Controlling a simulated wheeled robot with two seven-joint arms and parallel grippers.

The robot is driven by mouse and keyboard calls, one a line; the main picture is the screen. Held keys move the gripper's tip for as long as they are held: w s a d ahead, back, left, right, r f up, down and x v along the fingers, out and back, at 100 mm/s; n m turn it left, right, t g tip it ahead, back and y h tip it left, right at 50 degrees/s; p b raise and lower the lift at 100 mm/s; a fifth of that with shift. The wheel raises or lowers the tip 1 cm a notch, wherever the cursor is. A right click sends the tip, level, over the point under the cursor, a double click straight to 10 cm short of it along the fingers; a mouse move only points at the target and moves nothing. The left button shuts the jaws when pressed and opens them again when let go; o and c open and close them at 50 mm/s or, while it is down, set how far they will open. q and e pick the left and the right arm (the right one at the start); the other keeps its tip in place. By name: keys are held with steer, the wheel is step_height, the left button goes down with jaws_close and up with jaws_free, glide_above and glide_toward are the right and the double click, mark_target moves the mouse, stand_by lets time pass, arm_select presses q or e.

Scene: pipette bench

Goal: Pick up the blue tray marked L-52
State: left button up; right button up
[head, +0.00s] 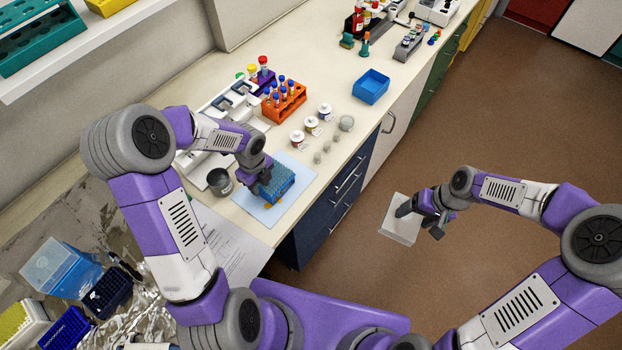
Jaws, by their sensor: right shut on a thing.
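A small open blue tray (371,88) sits on the bench near its front edge, empty as far as I can see. No L-52 marking is readable. A blue rack with a dotted top (279,184) stands on a pale blue mat (265,212). My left gripper (262,175) is right at the left side of this rack; its fingers are partly hidden, so I cannot tell whether it is open or holds the rack. My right gripper (422,214) is shut on a white, flat, squarish thing (402,230) and holds it out over the brown floor, away from the bench.
An orange tube rack (285,103) and several small jars (312,126) stand between the mat and the blue tray. A dark cup (220,182) is beside my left gripper. Racks and boxes lie at lower left. Clear bench lies around the blue tray.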

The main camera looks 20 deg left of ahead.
arm_select(q)
steer(key=shift+f, duration=0.25)
jaws_close()
stand_by(1.3)
